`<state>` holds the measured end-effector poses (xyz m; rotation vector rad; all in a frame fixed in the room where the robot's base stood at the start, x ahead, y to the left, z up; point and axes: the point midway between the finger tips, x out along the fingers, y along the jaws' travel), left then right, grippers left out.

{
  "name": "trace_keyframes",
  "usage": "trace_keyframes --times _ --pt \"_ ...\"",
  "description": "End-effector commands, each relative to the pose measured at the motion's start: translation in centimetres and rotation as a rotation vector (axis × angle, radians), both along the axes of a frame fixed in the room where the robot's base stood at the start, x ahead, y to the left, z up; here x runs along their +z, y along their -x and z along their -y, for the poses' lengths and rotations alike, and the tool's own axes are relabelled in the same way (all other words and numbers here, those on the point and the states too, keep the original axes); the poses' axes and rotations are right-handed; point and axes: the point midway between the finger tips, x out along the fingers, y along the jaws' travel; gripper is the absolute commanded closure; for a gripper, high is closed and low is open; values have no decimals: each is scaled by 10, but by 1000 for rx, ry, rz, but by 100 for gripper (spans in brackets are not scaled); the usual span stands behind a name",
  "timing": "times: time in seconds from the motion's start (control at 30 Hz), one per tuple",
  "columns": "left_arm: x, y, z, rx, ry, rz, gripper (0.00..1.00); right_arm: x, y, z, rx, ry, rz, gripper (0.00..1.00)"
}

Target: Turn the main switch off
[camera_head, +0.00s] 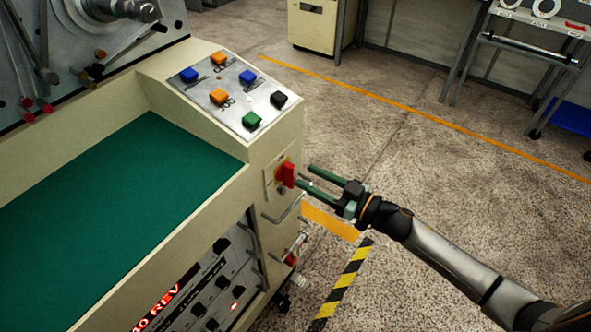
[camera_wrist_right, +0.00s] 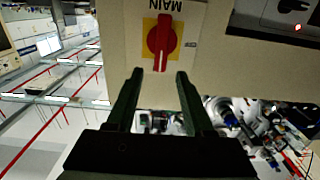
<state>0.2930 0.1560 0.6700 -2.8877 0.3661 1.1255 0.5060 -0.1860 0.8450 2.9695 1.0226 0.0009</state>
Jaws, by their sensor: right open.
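The main switch (camera_head: 287,174) is a red rotary handle on a yellow square plate, on the right front corner of the cream machine (camera_head: 200,62). In the right wrist view the red handle (camera_wrist_right: 161,40) stands lengthwise in the picture, under an upside-down "MAIN" label (camera_wrist_right: 166,6). My right gripper (camera_head: 311,174) is open, its two green fingers pointing at the switch from the right. In the right wrist view its fingertips (camera_wrist_right: 159,73) are spread on either side of the handle's line, just short of it. I cannot tell if they touch it. My left gripper is not in view.
A sloped panel (camera_head: 238,92) with coloured buttons sits above the switch. A metal handle (camera_head: 284,208) sticks out below it. A green worktop (camera_head: 110,205) lies to the left. Open floor (camera_head: 440,170) lies right, with a shelf rack (camera_head: 540,40) beyond.

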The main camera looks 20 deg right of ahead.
Motion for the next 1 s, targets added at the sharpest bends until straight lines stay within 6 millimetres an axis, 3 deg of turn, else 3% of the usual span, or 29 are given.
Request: trace_keyframes --times 0.3,0.67,1.0 --pt "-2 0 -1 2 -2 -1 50 0 -33 -25 -1 -2 0 48" --pt "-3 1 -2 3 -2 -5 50 -1 -37 -29 -1 0 -1 48" --pt "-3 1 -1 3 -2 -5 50 0 -36 -29 -1 -1 -1 84"
